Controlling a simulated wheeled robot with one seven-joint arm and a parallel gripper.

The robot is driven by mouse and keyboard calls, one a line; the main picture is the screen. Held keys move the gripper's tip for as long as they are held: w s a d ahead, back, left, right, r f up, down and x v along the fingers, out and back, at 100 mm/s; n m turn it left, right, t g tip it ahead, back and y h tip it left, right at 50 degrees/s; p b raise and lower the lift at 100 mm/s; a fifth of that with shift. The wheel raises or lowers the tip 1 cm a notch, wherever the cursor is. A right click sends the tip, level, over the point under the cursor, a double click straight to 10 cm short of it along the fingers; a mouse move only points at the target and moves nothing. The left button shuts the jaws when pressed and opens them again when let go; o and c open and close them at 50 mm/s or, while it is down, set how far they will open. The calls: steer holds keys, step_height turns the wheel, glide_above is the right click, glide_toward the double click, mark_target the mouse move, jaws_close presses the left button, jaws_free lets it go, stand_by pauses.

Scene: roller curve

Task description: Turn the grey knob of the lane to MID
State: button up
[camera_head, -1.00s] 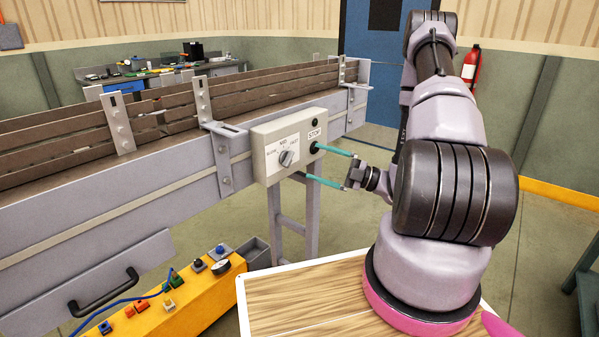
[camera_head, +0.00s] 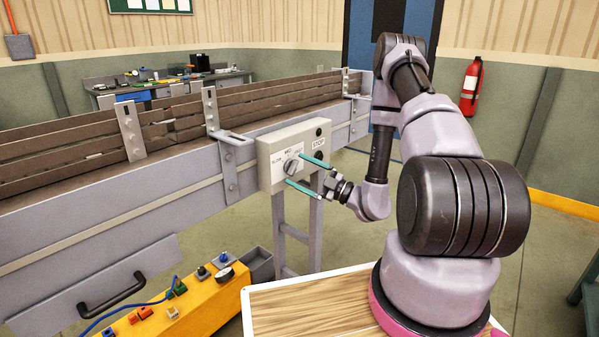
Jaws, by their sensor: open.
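The grey knob (camera_head: 291,167) sits on the white label plate of the pale control box (camera_head: 266,168) on the lane's side. The label reads SLOW at the left, MID at the top and FAST at the right, where a finger partly covers it. Which mark the knob points at is hard to tell. My gripper (camera_head: 302,170) is open, with teal fingertips apart, one above right of the knob and one below it. The fingers reach toward the box face; I cannot tell whether they touch the knob.
A STOP label (camera_head: 318,141) with dark round buttons is on the box's right part. The conveyor lane (camera_head: 150,190) runs along the left. A yellow control panel (camera_head: 195,300) with several buttons stands below, beside a grey bin (camera_head: 260,265). A red extinguisher (camera_head: 471,87) hangs behind.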

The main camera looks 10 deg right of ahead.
steer(key=shift+w+a+r, duration=0.1)
steer(key=shift+w+a, duration=0.1)
steer(key=c, duration=1.4)
steer(key=shift+n, duration=0.5)
steer(key=shift+d+r+n+g+h, duration=0.1)
steer(key=shift+n+g+h, duration=0.15)
steer(key=shift+n+g, duration=0.8)
steer(key=shift+a+r+n+g+h, duration=0.1)
steer(key=shift+n+g+h, duration=0.1)
steer(key=shift+n, duration=1.6)
steer(key=shift+d+r+n+g+h, duration=0.1)
steer(key=shift+n+g+h, duration=0.15)
steer(key=shift+n+g, duration=0.8)
steer(key=shift+n+t, duration=0.4)
steer(key=shift+n, duration=0.2)
